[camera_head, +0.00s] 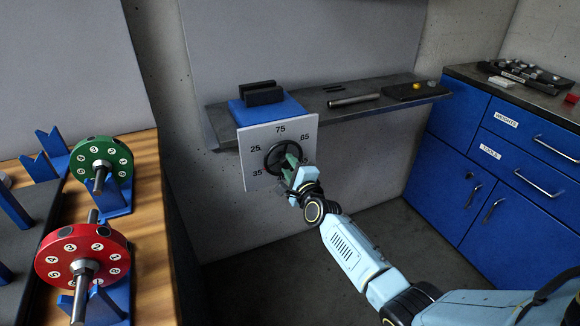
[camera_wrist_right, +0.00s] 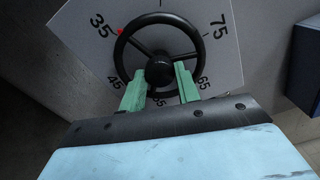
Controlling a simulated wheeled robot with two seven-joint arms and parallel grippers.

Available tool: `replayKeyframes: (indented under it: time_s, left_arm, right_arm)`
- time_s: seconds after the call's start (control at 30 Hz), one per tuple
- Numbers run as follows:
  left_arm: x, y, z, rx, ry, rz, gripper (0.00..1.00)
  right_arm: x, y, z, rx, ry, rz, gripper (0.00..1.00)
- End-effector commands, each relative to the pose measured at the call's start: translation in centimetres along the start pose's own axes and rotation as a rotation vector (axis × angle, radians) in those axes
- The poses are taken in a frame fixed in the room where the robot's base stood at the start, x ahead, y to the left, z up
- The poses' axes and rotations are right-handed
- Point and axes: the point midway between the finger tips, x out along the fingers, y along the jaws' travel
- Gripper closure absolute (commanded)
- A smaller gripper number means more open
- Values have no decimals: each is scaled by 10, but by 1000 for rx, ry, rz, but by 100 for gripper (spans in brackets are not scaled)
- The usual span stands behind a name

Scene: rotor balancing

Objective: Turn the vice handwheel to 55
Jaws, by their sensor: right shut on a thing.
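The black vice handwheel (camera_head: 268,157) stands in front of a white dial plate (camera_head: 254,182) on the shelf's front. In the right wrist view the handwheel (camera_wrist_right: 120,52) shows its rim, spokes and round hub. A small red mark (camera_wrist_right: 120,31) sits at its rim beside the number 35. My right gripper (camera_wrist_right: 160,82) has green fingers on either side of the hub, shut on the handwheel. In the head view this gripper (camera_head: 291,166) covers the wheel's right part. My left gripper is not in view.
The blue vice (camera_head: 237,113) with black jaws sits above the dial on a grey shelf (camera_head: 318,108) holding a metal rod (camera_head: 353,100). Blue cabinets (camera_head: 460,115) stand right. Red (camera_head: 62,258) and green (camera_head: 98,158) rotors stand left on a wooden bench.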

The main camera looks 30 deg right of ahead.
Motion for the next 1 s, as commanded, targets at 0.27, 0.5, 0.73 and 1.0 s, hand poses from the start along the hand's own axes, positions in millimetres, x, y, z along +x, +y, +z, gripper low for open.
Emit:
replayKeyframes:
  time_s: [0.27, 0.5, 0.73, 1.0]
  left_arm:
    - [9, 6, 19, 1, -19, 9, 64]
    - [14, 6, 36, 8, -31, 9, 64]
    - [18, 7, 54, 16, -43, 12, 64]
    - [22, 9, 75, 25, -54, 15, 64]
  right_arm:
    - [0, 0, 0, -265, 1, 3, 91]
    - [0, -1, 0, -493, 1, 3, 91]
    - [0, -1, 0, -711, 0, 3, 91]
    - [0, -1, 0, -966, 0, 3, 91]
